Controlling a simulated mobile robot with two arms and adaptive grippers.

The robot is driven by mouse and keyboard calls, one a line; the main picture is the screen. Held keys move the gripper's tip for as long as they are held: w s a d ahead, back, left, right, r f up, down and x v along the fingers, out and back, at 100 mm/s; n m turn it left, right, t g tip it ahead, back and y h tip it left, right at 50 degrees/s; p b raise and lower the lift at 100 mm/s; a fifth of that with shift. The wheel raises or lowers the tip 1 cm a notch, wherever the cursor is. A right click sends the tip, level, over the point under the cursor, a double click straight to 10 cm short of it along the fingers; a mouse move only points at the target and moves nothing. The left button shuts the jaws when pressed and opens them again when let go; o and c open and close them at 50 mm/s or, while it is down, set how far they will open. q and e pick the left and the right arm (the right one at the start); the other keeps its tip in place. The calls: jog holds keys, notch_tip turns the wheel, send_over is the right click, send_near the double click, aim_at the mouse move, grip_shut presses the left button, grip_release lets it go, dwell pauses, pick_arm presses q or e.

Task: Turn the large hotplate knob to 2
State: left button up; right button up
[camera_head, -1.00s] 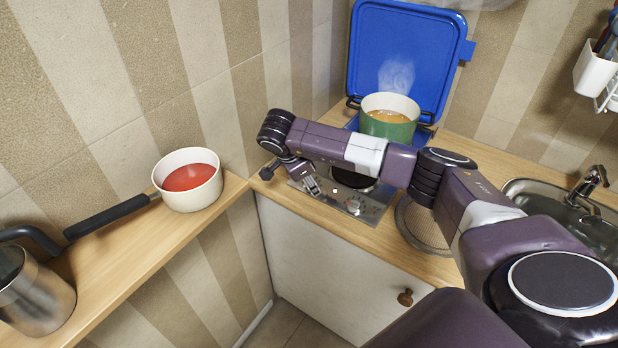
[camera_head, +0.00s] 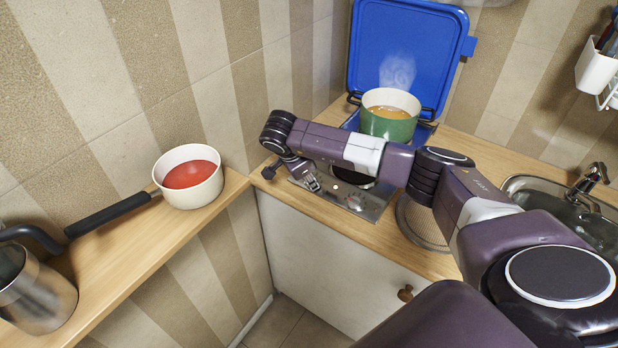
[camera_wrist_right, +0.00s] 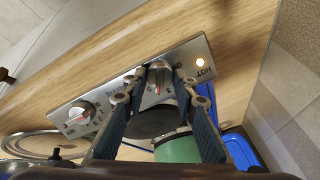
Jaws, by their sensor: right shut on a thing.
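The steel hob panel (camera_wrist_right: 133,86) carries two knobs and a lit lamp (camera_wrist_right: 203,62) beside the word HOT. My right gripper (camera_wrist_right: 161,86) is shut on the knob (camera_wrist_right: 160,74) nearer this lamp, one finger on each side. The fingers cover part of its scale, and I cannot read its setting. In the head view my right gripper (camera_head: 311,184) reaches down at the panel's left end. My left gripper is out of view.
A steaming green pot (camera_head: 388,126) stands at the rear of the hob before the raised blue lid (camera_head: 405,55). A dark hotplate (camera_head: 350,178) shows under my arm. A pan of red liquid (camera_head: 188,190) sits on the left shelf; the sink (camera_head: 540,200) is right.

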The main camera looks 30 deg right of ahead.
jog(key=shift+w+n+b, duration=0.1)
jog(key=shift+n+b, duration=0.7)
jog(key=shift+n, duration=0.4)
jog(key=n+b, duration=0.1)
jog(key=n, duration=0.1)
jog(key=shift+n, duration=0.3)
jog(key=n+b, duration=0.1)
jog(key=n, duration=0.2)
jog(key=shift+n, duration=0.3)
jog(key=shift+w+n+g+b, duration=0.1)
jog(key=shift+n+g+b, duration=0.25)
jog(key=shift+n, duration=1.05)
jog(key=o, duration=1.2)
jog(key=shift+a, duration=0.1)
jog(key=shift+c, duration=0.2)
